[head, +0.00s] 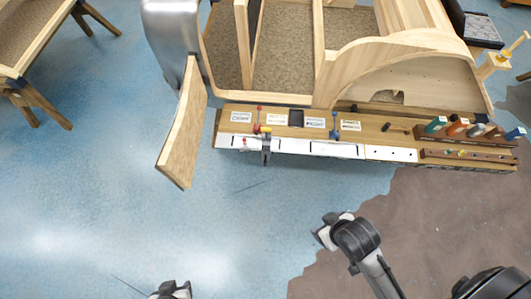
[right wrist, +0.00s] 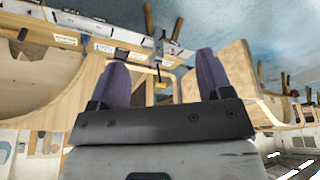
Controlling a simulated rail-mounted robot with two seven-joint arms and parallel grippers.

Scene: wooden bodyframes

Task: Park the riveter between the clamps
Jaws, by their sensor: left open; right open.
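On the wooden bench (head: 375,120), a small red upright tool (head: 257,120) and a blue one (head: 335,125) stand apart and look like the clamps. A dark tool with a yellow top (head: 266,146), possibly the riveter, is at the front edge close to the red one. Its yellow part also shows in the right wrist view (right wrist: 160,85). My left gripper (head: 172,289) is at the bottom edge of the head view, open, far from the bench. My right gripper (right wrist: 160,62) is open with nothing between its purple fingers, and is short of the bench.
A wooden bodyframe (head: 345,62) stands behind the bench. A wooden panel (head: 183,125) is left of the bench. The blue floor (head: 230,225) in front is clear. A wooden table (head: 35,45) stands at upper left.

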